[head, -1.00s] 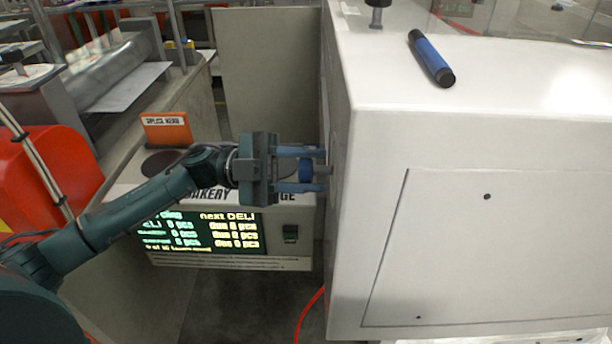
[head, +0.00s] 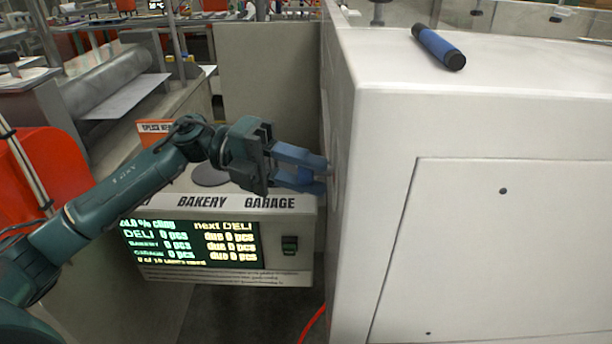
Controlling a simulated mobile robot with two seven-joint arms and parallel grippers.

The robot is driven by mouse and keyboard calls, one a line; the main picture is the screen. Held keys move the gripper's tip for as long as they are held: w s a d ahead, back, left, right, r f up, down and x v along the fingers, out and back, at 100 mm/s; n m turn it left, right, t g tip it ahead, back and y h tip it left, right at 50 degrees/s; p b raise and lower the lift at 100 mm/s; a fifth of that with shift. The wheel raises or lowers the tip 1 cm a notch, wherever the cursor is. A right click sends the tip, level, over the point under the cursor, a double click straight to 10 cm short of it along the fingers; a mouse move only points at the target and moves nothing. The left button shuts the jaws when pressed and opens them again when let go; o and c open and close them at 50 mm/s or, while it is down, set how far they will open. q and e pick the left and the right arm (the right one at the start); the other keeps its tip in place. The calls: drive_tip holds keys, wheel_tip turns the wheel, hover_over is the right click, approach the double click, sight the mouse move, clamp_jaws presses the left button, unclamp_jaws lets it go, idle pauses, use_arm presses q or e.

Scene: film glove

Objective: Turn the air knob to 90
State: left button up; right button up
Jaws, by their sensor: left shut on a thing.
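My left gripper (head: 321,174) reaches in from the left, tilted, with its blue fingers against the left side face of the white cabinet (head: 385,130). It is shut on the air knob, a blue knob on that side face. The knob is largely hidden by the fingers now, and its scale and pointer cannot be read from here. My right gripper is not in view.
A display box (head: 222,204) marked BAKERY and GARAGE stands below my left gripper. A blue marker-like cylinder (head: 438,47) lies on the cabinet top. A grey panel (head: 265,75) stands behind, and a red cable (head: 312,323) runs below.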

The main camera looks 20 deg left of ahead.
use_arm(q)
drive_tip(key=shift+m, duration=0.4)
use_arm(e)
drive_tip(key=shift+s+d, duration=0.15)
use_arm(q)
drive_tip(key=o, duration=1)
drive_tip(key=shift+c, duration=0.2)
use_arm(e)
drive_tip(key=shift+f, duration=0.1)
use_arm(q)
drive_tip(key=shift+a, duration=0.1)
drive_tip(key=w+a+r+b, duration=0.1)
drive_tip(key=a, duration=1.2)
drive_tip(key=shift+w, duration=0.15)
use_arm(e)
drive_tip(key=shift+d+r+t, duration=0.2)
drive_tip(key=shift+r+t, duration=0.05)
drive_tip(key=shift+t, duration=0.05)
use_arm(q)
drive_tip(key=shift+r, duration=0.1)
